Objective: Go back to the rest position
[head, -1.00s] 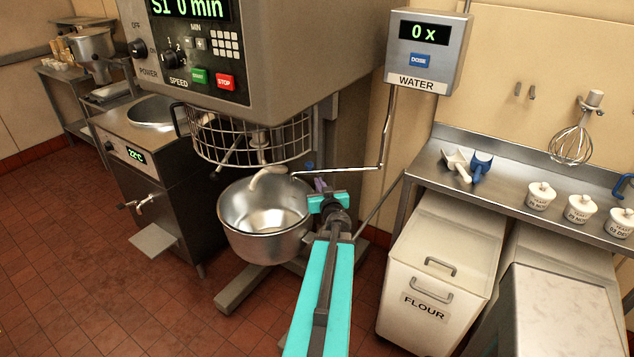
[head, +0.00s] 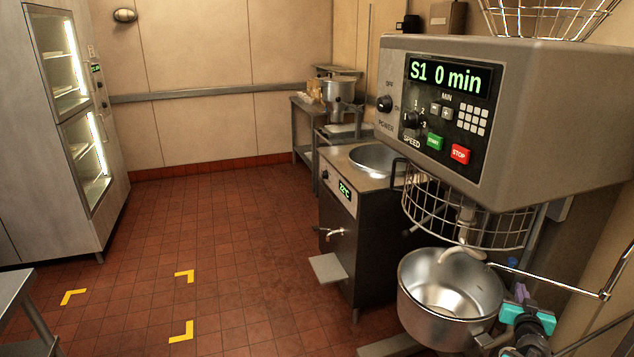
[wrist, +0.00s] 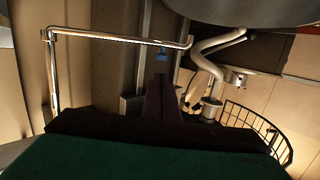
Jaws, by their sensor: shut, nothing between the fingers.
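My gripper (head: 520,292) is at the lower right of the head view, beside the right rim of the steel mixer bowl (head: 420,320). Its teal wrist part is in view, and the picture edge cuts off the rest of the arm. In the wrist view the dark fingers (wrist: 160,95) lie together, empty. A bent metal water pipe (wrist: 120,38) runs beyond them, with the mixer's hook (wrist: 207,65) and wire guard (wrist: 252,128) to the right.
The mixer head (head: 540,110) reads "S1 0 min" and overhangs the bowl and wire guard (head: 470,215). A steel unit (head: 375,250) with a tap stands left of the bowl. The red tiled floor (head: 230,225) is open, with yellow corner marks (head: 182,332). A glass-doored cabinet (head: 35,170) stands at left.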

